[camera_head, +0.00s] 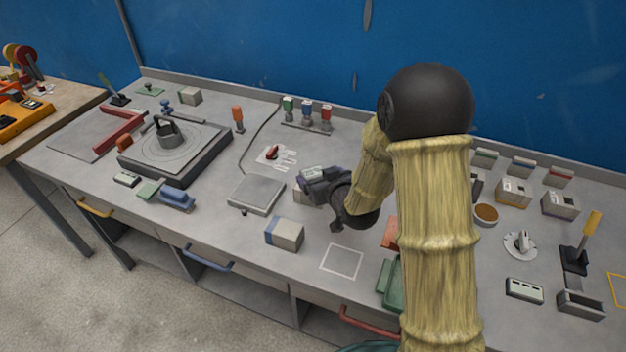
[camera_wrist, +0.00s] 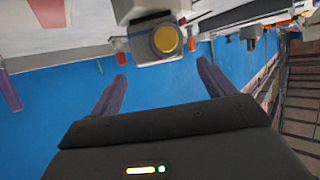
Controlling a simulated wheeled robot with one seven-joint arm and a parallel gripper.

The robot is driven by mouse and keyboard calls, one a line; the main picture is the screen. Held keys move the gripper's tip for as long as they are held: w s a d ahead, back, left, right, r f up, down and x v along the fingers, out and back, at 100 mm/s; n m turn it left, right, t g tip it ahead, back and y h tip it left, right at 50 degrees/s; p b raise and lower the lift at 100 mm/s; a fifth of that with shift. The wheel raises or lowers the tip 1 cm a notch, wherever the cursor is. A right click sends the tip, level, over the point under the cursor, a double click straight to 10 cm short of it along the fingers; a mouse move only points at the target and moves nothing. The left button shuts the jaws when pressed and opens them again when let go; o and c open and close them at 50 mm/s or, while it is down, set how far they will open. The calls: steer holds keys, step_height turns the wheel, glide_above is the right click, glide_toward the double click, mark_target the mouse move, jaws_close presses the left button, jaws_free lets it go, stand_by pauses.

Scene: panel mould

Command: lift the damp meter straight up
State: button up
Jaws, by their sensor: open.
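I cannot tell for sure which thing is the damp meter. A pale grey boxy device with a round yellow face (camera_wrist: 166,40) is just beyond my fingertips in the wrist view. In the head view a beige block (camera_head: 301,197) shows partly behind my gripper (camera_head: 306,183); I cannot tell whether it is the same thing. My gripper is tilted low over the middle of the bench. In the wrist view its two dark fingers (camera_wrist: 161,70) stand apart with nothing between them. The head view partly hides the fingertips.
A flat grey plate (camera_head: 257,194) lies left of my gripper, and a beige and blue block (camera_head: 284,234) stands in front. A white outlined square (camera_head: 342,262) on the bench is empty. Coloured bottles (camera_head: 307,113) stand behind. A blue wall (camera_head: 240,50) closes off the back.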

mark_target(313, 172)
steer(key=p+x, duration=0.1)
steer(key=x, duration=0.4)
steer(key=shift+s+f, duration=0.1)
steer(key=shift+f, duration=0.15)
steer(key=c, duration=1.4)
steer(key=shift+r, duration=0.15)
step_height(313, 172, up, 10)
steer(key=shift+f, duration=0.1)
